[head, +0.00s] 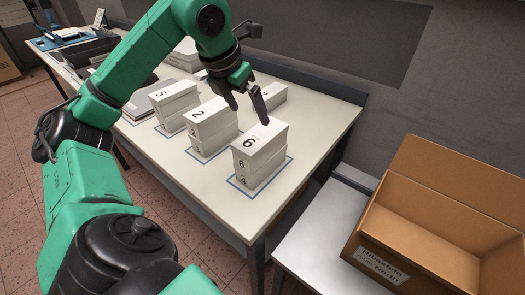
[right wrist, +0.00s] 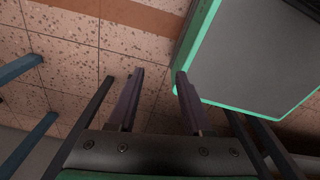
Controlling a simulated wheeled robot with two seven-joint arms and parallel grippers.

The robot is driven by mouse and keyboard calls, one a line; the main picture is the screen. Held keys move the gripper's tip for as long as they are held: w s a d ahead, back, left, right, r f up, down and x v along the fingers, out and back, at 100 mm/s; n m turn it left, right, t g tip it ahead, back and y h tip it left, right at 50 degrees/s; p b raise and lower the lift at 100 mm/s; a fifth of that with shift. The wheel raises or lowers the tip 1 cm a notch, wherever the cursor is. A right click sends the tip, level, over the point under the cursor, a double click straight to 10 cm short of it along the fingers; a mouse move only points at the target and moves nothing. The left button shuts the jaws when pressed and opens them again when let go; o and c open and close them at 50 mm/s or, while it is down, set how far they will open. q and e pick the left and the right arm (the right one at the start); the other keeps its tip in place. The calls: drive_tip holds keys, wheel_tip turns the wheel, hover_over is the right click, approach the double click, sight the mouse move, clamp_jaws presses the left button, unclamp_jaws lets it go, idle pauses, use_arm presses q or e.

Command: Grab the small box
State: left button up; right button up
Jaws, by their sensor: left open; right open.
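Small white numbered boxes stand in stacks on the table. The nearest stack has a top box marked 6 (head: 258,143) with more boxes under it, inside a blue outline. Beside it are a stack with top box 2 (head: 211,116) and a stack with top box 5 (head: 173,97). My left gripper (head: 250,113) is open, pointing down at the far side of the top box 6; one finger overlaps its back edge in the picture, and I cannot tell if it touches. My right gripper (right wrist: 160,73) is open and empty over the tiled floor.
A large open cardboard carton (head: 425,215) with a label stands on a lower grey surface (head: 318,228) at the right. Another white box (head: 273,96) sits behind the left gripper. The white table (head: 190,178) is clear along its front edge.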

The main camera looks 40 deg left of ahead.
sight(264, 140)
use_arm(q)
drive_tip(key=b+x, duration=0.1)
drive_tip(key=x, duration=0.5)
drive_tip(key=shift+d+f+b, duration=0.1)
drive_tip(key=shift+f+b, duration=0.15)
drive_tip(key=shift+b, duration=0.05)
drive_tip(key=x, duration=0.5)
drive_tip(key=p+x, duration=0.1)
drive_tip(key=x, duration=0.2)
drive_tip(key=shift+w+r, duration=0.2)
drive_tip(key=shift+w, duration=0.05)
drive_tip(key=c, duration=1.3)
use_arm(e)
drive_tip(key=shift+w+f, duration=0.4)
drive_tip(key=shift+w, duration=0.25)
